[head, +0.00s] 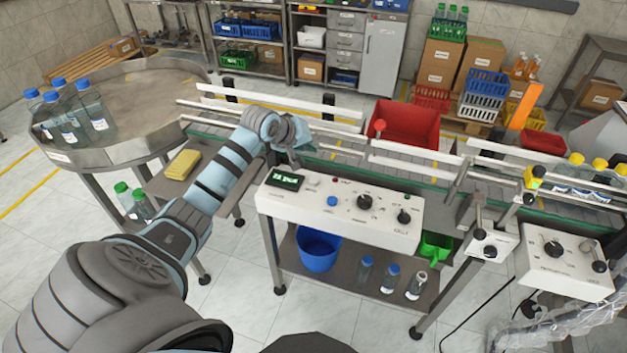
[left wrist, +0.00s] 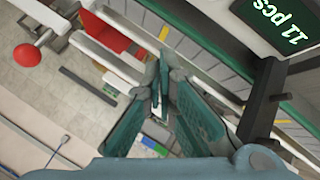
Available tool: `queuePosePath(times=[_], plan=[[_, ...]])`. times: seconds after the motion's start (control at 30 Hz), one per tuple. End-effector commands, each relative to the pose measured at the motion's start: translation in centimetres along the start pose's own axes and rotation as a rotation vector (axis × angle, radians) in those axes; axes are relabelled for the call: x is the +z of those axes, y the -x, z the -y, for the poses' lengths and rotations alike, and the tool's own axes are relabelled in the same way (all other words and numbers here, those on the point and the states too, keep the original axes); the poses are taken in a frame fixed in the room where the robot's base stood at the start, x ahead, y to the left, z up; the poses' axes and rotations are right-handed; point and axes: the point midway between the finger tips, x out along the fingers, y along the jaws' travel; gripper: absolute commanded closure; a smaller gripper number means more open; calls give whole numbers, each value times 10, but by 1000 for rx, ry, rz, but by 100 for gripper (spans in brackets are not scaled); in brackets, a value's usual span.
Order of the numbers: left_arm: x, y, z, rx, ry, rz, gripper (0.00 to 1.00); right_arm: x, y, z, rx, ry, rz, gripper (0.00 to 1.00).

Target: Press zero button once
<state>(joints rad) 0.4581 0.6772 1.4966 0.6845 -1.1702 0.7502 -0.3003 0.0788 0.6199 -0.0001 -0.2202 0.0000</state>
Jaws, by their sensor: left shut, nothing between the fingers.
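The white control panel (head: 300,214) stands at the middle of the head view. It carries a blue button (head: 332,201), black knobs and a small display (head: 286,180). The display also shows in the left wrist view (left wrist: 280,22), where it reads "11 pcs". The panel's labels are too small to read, so I cannot tell whether the blue button is the zero button. My left gripper (head: 293,158) is shut and empty, beyond the panel's back edge by the conveyor, apart from the button. Its fingers fill the middle of the left wrist view (left wrist: 160,100). My right gripper is out of view.
A conveyor with white rails (head: 418,165) runs behind the panel. A red bin (head: 405,124) stands behind it, with a red ball-topped lever (head: 380,126) nearby. A yellow sponge-like block (head: 182,164) lies on a shelf at left. A second control box (head: 562,262) stands at right.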

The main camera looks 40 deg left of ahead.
Motion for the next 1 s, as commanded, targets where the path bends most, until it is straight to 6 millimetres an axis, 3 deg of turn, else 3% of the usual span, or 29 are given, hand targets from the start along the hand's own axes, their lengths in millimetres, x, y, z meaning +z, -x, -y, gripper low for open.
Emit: queuePosePath(times=[0.53, 1.0], plan=[[34, -46, 34, -1, -1, -1, 100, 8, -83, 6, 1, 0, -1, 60], [43, -59, 43, -1, -1, 1, 100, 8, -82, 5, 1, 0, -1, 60]])
